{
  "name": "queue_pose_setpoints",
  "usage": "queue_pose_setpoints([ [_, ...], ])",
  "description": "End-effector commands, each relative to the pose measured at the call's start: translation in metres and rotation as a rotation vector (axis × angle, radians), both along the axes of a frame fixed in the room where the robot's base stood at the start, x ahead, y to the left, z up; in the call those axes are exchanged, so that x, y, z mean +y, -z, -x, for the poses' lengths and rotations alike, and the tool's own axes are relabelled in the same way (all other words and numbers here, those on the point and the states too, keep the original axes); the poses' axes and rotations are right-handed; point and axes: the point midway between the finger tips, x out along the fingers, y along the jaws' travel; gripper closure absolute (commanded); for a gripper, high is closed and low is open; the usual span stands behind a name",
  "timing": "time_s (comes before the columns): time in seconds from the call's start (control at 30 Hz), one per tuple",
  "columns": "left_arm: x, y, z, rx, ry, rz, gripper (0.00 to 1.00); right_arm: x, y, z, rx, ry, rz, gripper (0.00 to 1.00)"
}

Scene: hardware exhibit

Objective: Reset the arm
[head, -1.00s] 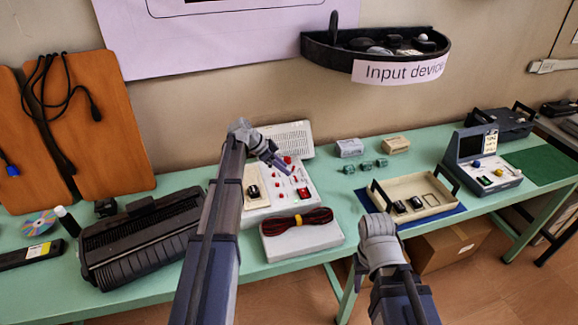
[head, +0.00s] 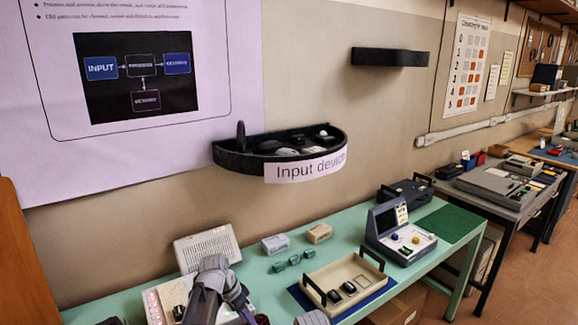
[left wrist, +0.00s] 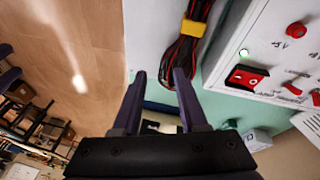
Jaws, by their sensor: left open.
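My left arm comes up from the bottom of the head view, and its gripper (head: 240,300) hangs low over the white control panel (head: 158,300). In the left wrist view its two fingers (left wrist: 161,75) are apart with nothing between them. Beyond the fingertips lies the dark red and black cable bundle (left wrist: 190,45) with a yellow tie, on a white box. The panel with red knobs and switches (left wrist: 270,50) is to the right of the fingers. Only the grey top of a joint of my right arm shows at the bottom edge of the head view; its gripper is out of frame.
The green table (head: 345,222) holds a cream tray (head: 365,268), small boxes (head: 319,232) and a blue-grey device with a screen (head: 385,222). A black shelf (head: 235,158) labelled "Input device" juts from the wall above. Brown floor (left wrist: 60,70) shows in the left wrist view.

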Motion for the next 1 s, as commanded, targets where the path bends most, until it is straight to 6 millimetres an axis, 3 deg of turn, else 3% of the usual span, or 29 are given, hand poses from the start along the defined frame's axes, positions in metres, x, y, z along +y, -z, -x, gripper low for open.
queue_pose_setpoints([
  [0.03,-0.026,0.004,0.045,0.048,-0.032,-0.055,0.57,0.0,0.0,0.0,0.0,0.0,0.0,0.5],
  [0.1,-0.045,0.008,0.084,0.102,-0.103,-0.135,0.57,0.0,0.0,0.0,0.0,0.0,0.0,0.5],
  [0.2,-0.061,0.011,0.13,0.141,-0.201,-0.24,0.57,0.0,0.0,0.0,0.0,0.0,0.0,0.5],
  [0.33,-0.069,0.011,0.171,0.15,-0.307,-0.341,0.57,0.0,0.0,0.0,0.0,0.0,0.0,0.5],
  [0.5,-0.071,0.01,0.192,0.141,-0.384,-0.402,0.57,0.0,0.0,0.0,0.0,0.0,0.0,0.5],
  [1.0,-0.071,0.01,0.193,0.14,-0.399,-0.411,0.57,0.0,0.0,0.0,0.0,0.0,0.0,0.5],
])
